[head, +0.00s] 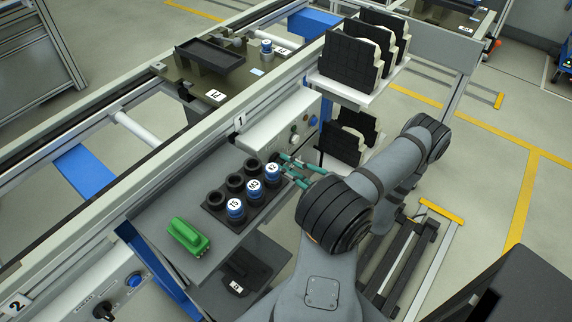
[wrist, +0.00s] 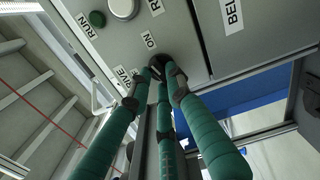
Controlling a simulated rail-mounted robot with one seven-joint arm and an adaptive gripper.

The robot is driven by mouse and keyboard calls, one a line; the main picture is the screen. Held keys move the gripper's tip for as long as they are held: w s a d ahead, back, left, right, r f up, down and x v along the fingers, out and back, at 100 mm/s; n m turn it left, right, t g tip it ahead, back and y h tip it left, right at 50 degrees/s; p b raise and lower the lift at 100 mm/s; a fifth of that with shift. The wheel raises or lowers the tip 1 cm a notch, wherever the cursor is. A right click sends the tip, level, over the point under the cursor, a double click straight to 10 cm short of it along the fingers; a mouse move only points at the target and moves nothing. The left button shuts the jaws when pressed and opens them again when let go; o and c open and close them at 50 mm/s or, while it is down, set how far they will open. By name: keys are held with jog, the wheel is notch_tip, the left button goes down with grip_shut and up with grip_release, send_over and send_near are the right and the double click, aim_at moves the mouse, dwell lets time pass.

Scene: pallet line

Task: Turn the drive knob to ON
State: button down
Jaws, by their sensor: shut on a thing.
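The black drive knob (wrist: 160,58) sits on the grey control panel (wrist: 190,30), just beside the "ON" label. A partly covered label ending in "VE" is on its other side. My gripper (wrist: 165,75) has green segmented fingers closed around the knob. The fingers hide most of the knob, so I cannot tell where its pointer stands. In the head view my gripper (head: 291,170) reaches the front of the control box (head: 275,132) marked 1, and the knob itself is hidden there.
A green button (wrist: 97,19) and a pale round lamp or button (wrist: 124,8) are near the knob. Below the box, a dark holder (head: 213,207) with blue numbered cylinders and a green part (head: 187,237) stand on the shelf. Racked black parts (head: 350,62) are close behind my arm.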

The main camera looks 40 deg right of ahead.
jog(key=shift+d+r+m, duration=0.1)
jog(key=shift+m, duration=1.6)
